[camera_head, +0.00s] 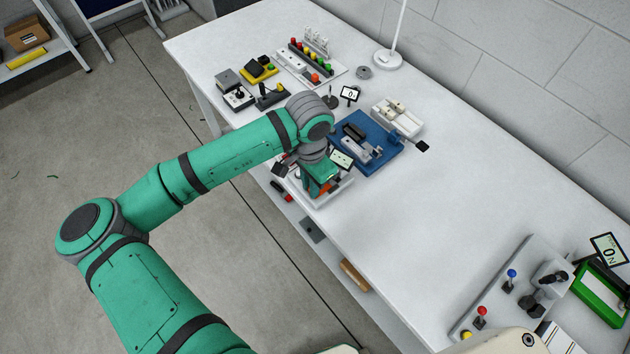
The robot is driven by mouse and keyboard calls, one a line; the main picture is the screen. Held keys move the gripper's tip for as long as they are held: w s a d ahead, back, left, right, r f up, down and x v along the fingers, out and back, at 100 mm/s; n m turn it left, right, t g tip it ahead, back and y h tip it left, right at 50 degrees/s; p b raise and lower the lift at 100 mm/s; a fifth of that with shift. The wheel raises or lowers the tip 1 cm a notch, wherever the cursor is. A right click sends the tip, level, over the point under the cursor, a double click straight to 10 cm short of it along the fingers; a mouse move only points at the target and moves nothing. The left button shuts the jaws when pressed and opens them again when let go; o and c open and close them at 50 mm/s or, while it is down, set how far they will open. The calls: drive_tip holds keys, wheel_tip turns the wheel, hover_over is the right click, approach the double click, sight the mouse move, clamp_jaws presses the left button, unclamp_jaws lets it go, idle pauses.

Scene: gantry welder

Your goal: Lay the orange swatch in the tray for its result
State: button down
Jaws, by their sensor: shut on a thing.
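My gripper (320,186) is low over the table's front edge, left of the picture's middle. It is shut on a small orange piece (327,187), which looks like the orange swatch; the arm and fingers hide most of it. A white, shallow tray-like item (340,190) lies just under or beside the gripper, largely covered, so I cannot tell whether the swatch touches it.
A blue base with a fixture (385,160) and a white block device (396,116) stand just right of the gripper. A small display (341,159) is close by. A lever panel (510,290) stands at lower right. The middle of the white table (460,200) is clear.

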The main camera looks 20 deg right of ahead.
drive_tip(key=shift+s+a+r, duration=0.1)
drive_tip(key=shift+s+a, duration=0.2)
drive_tip(key=shift+a, duration=0.55)
drive_tip(key=shift+s+a, duration=0.25)
drive_tip(key=shift+a, duration=0.55)
drive_tip(key=shift+s+a+r, duration=0.1)
drive_tip(key=shift+s+a, duration=0.2)
drive_tip(key=shift+a, duration=0.55)
drive_tip(key=shift+a, duration=0.2)
wheel_tip(320, 180, up, 6)
drive_tip(key=shift+r, duration=0.2)
drive_tip(key=shift+s, duration=0.1)
